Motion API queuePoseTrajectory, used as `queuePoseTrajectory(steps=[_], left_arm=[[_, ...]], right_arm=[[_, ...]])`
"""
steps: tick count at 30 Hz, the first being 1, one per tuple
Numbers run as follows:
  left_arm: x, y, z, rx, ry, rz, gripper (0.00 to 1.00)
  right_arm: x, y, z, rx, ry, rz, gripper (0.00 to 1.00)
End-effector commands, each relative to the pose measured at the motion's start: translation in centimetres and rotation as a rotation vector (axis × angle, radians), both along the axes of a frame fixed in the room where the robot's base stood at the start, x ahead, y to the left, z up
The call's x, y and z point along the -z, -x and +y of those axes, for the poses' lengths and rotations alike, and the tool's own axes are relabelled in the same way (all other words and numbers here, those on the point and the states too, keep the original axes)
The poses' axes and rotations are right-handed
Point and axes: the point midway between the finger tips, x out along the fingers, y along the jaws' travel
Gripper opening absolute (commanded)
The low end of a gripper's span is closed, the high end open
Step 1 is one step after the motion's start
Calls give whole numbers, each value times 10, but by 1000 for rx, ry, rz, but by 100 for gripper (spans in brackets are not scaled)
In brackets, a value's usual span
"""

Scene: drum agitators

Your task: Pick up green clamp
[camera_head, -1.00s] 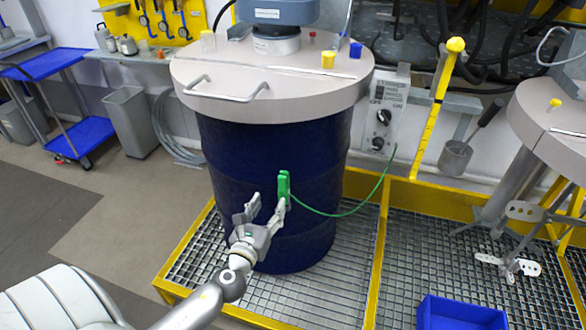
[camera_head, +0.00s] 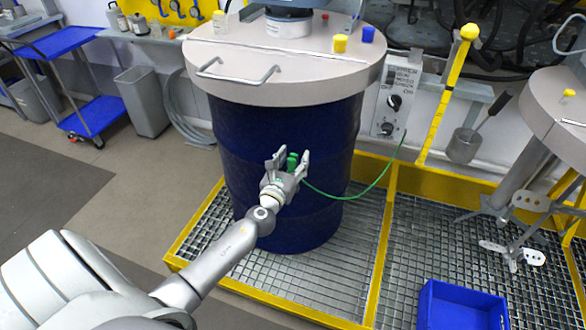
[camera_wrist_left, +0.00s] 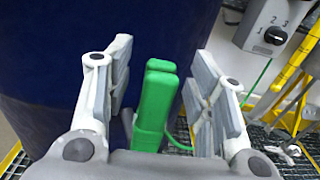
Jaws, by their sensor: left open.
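The green clamp (camera_wrist_left: 155,105) is upright against the side of the dark blue drum (camera_head: 285,140). In the head view the clamp (camera_head: 292,162) shows between the fingers of my left gripper (camera_head: 289,163). In the left wrist view my left gripper (camera_wrist_left: 158,90) is open, with one finger on each side of the clamp and a gap on both sides. A green cable (camera_head: 350,197) runs from the clamp to the grey control box. The clamp's lower end is hidden by the gripper.
The drum stands on a metal grating with a yellow frame (camera_head: 377,255). The grey control box (camera_head: 397,95) is behind it to the right. A blue bin (camera_head: 460,305) sits at the lower right. The drum's lid (camera_head: 300,70) overhangs above the gripper.

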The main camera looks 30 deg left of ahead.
Motion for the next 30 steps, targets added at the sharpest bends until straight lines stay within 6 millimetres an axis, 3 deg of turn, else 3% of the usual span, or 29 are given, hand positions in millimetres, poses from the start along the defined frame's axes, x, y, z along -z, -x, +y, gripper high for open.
queuePoseTrajectory(steps=[7, 19, 30], left_arm=[[0, -1, 0, 0, 1, 0, 50], [0, -1, 0, 0, 1, -1, 0], [-8, -1, 1, 0, 1, -2, 0]], right_arm=[[0, 1, 4, 2, -4, 2, 40], [0, 2, -4, -2, 5, 5, 40], [-5, 3, -5, -2, 7, 7, 40]])
